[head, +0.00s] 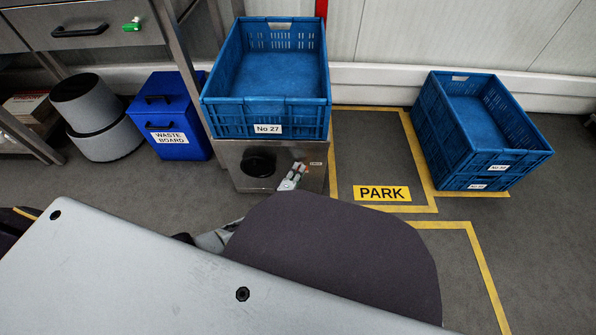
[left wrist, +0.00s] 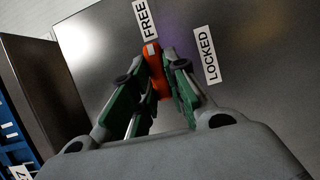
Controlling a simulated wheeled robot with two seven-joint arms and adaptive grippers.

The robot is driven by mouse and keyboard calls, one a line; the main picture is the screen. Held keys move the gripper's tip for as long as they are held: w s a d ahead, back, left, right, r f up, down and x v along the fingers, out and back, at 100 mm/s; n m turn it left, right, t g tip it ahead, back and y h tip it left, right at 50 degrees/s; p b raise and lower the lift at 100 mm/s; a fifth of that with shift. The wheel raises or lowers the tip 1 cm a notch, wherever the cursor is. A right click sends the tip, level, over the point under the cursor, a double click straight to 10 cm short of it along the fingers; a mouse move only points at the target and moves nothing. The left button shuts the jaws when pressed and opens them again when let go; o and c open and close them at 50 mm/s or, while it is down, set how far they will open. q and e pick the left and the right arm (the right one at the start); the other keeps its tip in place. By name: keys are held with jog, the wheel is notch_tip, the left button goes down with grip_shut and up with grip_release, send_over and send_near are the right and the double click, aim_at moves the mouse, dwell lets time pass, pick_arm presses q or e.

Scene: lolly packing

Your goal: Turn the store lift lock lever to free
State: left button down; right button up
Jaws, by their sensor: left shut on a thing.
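The orange lock lever (left wrist: 156,72) sits on a metal panel and shows in the left wrist view. Its pale tip points at the FREE label (left wrist: 146,19). The LOCKED label (left wrist: 207,55) is off to the right, apart from the lever. My left gripper (left wrist: 159,66) is shut on the lever, one finger on each side. The fingers hide part of it. In the head view the left gripper (head: 293,176) is small at the front of the metal store lift box (head: 238,158), right of a black knob (head: 258,162). My right gripper is not in view.
Blue crate No 27 (head: 228,122) stands on the box. Two stacked blue crates (head: 505,163) are at the right. A PARK sign (head: 382,193) lies within yellow floor lines. A blue waste board bin (head: 178,115) stands to the left. Floor right of the box is clear.

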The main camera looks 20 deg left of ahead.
pick_arm(q)
jog(key=shift+a+f+n, duration=0.1)
jog(key=shift+n, duration=0.2)
dwell(0.4)
jog(key=c, duration=1.4)
grip_release()
jog(key=shift+s, duration=0.1)
jog(key=shift+s+a, duration=0.2)
jog(key=shift+s, duration=1.75)
jog(key=shift+s+a, duration=0.25)
jog(key=shift+s, duration=1.75)
jog(key=shift+s+a, duration=0.2)
jog(key=shift+s, duration=1.75)
